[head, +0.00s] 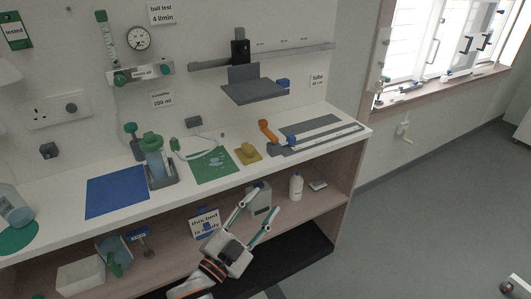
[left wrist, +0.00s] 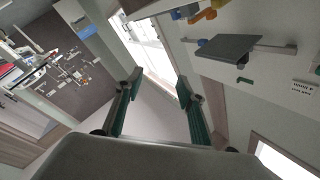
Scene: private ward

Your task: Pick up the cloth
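A small yellow item (head: 248,154), which looks like a bunched cloth, lies on the white counter (head: 310,150) between the green mat and an orange-handled thing. I cannot be sure that it is the cloth. My left gripper (head: 259,208) is open and empty in front of the shelf below the counter, lower than the yellow item and apart from it. In the left wrist view my left gripper (left wrist: 159,84) shows its two fingers spread, with nothing between them. My right gripper is not in view.
A blue mat (head: 117,190), a green mat (head: 213,166) and a bottle in a grey holder (head: 156,162) occupy the counter. A grey wall shelf (head: 255,91) juts out above it. White bottle (head: 296,186) and sign (head: 205,223) stand on the lower shelf. Floor at right is mostly clear.

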